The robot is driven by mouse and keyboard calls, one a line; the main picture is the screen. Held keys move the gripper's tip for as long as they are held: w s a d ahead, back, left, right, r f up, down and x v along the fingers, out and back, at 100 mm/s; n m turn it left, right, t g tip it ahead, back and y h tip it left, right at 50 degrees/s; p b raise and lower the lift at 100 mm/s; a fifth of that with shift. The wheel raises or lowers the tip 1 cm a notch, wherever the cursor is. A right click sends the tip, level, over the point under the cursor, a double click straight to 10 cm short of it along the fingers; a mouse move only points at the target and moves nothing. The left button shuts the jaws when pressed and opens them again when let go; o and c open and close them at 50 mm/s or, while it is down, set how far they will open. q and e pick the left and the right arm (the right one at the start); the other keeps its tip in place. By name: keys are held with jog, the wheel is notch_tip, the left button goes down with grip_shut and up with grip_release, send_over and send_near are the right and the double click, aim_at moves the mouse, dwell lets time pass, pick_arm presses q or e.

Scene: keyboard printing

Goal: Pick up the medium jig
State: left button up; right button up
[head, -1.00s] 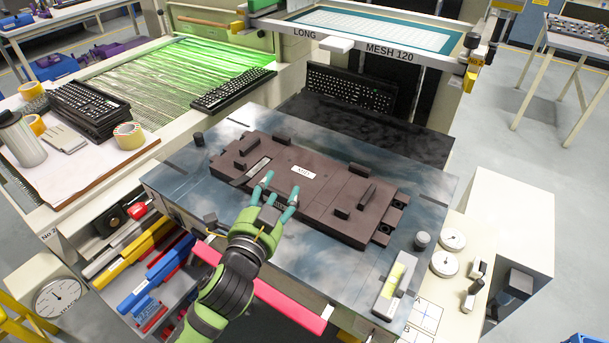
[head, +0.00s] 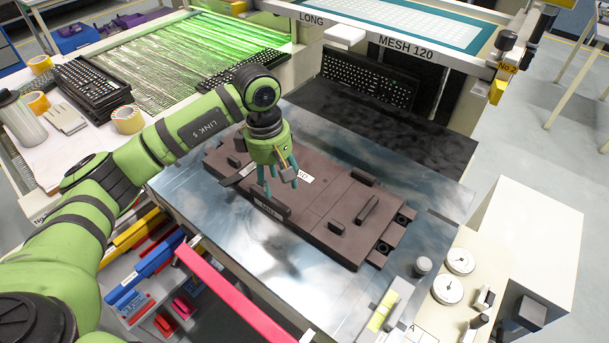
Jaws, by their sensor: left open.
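The medium jig is a dark brown plate (head: 335,205) with raised blocks and a white label, lying flat on the shiny metal table (head: 420,240) in the head view. A dark upright tab with lettering (head: 271,208) stands at its near edge. My left gripper (head: 277,185) is open, its teal fingers pointing down over the left-middle part of the jig, just behind and above that tab. The fingers partly cover the white label. I cannot tell whether a fingertip touches the jig. My right gripper is not in view.
A screen frame marked MESH 120 (head: 408,43) stands behind, with a black keyboard (head: 368,78) below it. Dials (head: 447,289) sit at the right. A pink-red bar (head: 235,290) runs along the front. Stacked keyboards (head: 92,88) and tape rolls lie at the left.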

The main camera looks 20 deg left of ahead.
pick_arm(q)
jog(key=shift+w+a+r+y, duration=0.1)
jog(key=shift+a+r+y, duration=0.1)
jog(key=shift+a, duration=0.3)
jog(key=shift+a+r+y, duration=0.1)
jog(key=shift+a+y, duration=0.1)
jog(key=shift+a, duration=0.3)
jog(key=shift+a+f+p, duration=0.25)
jog(key=shift+p, duration=0.05)
jog(key=f+p, duration=0.2)
jog(key=f, duration=0.1)
jog(key=f+p, duration=0.1)
jog(key=f, duration=0.1)
jog(key=shift+d+f, duration=0.2)
jog(key=shift+d, duration=0.05)
jog(key=shift+f, duration=0.5)
grip_shut()
jog(key=shift+r, duration=0.1)
